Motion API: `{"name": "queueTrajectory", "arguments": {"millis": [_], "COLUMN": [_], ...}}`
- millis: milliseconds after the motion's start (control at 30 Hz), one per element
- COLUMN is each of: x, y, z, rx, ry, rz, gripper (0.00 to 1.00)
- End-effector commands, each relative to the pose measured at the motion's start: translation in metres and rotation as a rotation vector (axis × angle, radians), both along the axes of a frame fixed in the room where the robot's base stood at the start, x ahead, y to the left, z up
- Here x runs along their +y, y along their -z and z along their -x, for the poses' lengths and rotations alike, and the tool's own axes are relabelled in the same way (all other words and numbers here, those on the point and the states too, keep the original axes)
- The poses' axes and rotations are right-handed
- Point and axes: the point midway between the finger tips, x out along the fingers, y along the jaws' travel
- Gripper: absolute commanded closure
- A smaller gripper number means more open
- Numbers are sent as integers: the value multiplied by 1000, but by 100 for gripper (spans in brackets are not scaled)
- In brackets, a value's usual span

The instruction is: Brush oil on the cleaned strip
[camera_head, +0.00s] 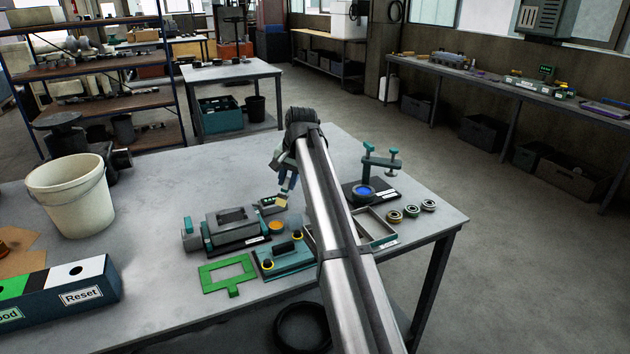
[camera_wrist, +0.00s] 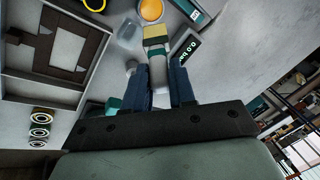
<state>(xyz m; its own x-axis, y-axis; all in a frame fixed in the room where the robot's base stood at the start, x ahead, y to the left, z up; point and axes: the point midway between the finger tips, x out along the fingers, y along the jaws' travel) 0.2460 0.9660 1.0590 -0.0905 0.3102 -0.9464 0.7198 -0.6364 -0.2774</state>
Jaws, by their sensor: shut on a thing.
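My gripper (camera_head: 287,184) is above the middle of the table, pointing down. In the wrist view its two fingers (camera_wrist: 159,88) are shut on a pale brush handle. The brush has a yellowish bristle head (camera_wrist: 155,32), which also shows below the fingers in the head view (camera_head: 282,202). A round dish of orange liquid (camera_wrist: 151,9), likely the oil, lies just beyond the bristles; it also shows in the head view (camera_head: 276,227). The bristles appear apart from the dish. I cannot pick out the cleaned strip for certain.
A small digital display (camera_wrist: 186,49) stands close beside the brush. Around it are a grey-teal machine (camera_head: 230,229), a green frame (camera_head: 228,272), a teal fixture with yellow rings (camera_head: 286,258), a partitioned tray (camera_head: 378,240) and a clamp stand (camera_head: 381,162). A bucket (camera_head: 68,200) stands left.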

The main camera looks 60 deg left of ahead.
Motion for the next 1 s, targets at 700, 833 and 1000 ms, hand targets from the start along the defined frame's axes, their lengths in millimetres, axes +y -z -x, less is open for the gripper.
{"name": "queueTrajectory", "arguments": {"millis": [700, 833, 1000], "x": [9, 9, 9], "y": [31, 42, 56], "z": [18, 18, 18], "rx": [1, 1, 1], "ry": [-13, -13, -13], "rz": [-2, -3, -2], "gripper": [100, 100, 100]}}
